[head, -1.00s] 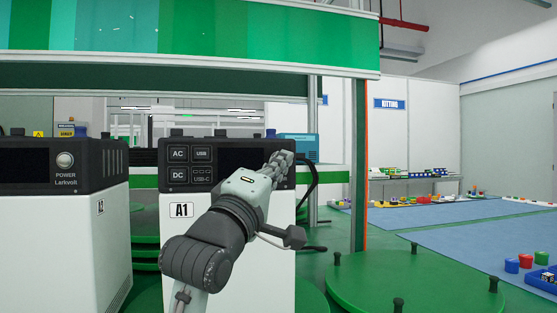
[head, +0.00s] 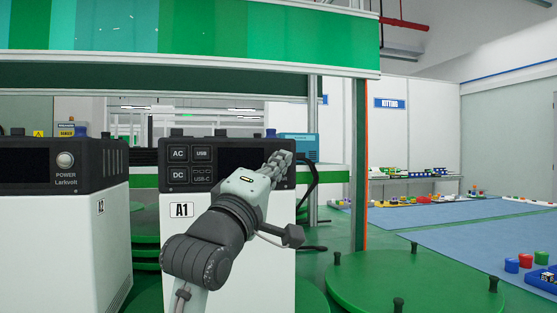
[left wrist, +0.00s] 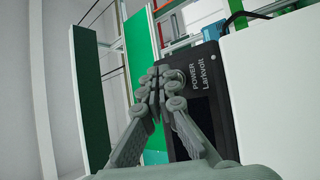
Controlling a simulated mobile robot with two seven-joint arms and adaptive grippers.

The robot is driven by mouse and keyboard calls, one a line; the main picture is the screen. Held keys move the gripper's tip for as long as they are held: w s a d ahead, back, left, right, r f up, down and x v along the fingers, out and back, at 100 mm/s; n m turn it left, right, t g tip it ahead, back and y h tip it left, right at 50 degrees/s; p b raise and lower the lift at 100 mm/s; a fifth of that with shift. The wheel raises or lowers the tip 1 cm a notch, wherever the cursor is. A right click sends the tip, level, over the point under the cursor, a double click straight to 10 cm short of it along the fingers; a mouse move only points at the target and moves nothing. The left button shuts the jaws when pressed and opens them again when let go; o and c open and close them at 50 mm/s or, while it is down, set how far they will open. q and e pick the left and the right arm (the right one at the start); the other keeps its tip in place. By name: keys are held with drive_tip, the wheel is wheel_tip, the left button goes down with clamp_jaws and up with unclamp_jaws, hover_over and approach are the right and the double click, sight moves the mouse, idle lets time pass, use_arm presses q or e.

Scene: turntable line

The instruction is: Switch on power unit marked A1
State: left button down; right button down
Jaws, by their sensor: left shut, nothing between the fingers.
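The power unit marked A1 (head: 181,210) has a white body and a black front panel (head: 232,160) with AC, USB, DC and USB-C ports at its left. My left gripper (head: 283,157) is shut and empty, in front of the right end of this panel. In the left wrist view, the shut fingertips (left wrist: 164,88) are close to the black panel (left wrist: 207,92) beside its "POWER Larkvolt" lettering. The fingers mostly hide the power button, and I cannot tell whether they touch it. My right gripper is out of view.
A similar unit marked A2 (head: 65,220) stands to the left, with a round silver power button (head: 65,160). A green turntable (head: 415,280) with dark pegs is at the right. A black cable hangs beside A1.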

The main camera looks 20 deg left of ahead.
use_arm(q)
drive_tip(key=shift+w, duration=0.1)
idle(0.5)
drive_tip(key=shift+w+a, duration=0.2)
drive_tip(key=shift+w, duration=0.1)
drive_tip(key=shift+w+a+p, duration=0.2)
drive_tip(key=shift+w+p, duration=0.05)
drive_tip(key=shift+p, duration=0.2)
idle(0.5)
idle(0.3)
drive_tip(key=shift+s+d+p, duration=0.3)
drive_tip(key=shift+s+d, duration=0.1)
drive_tip(key=shift+s, duration=0.2)
drive_tip(key=s+d, duration=0.2)
drive_tip(key=s+p, duration=0.1)
drive_tip(key=s, duration=0.1)
drive_tip(key=shift+s+d, duration=0.1)
drive_tip(key=shift+d, duration=0.3)
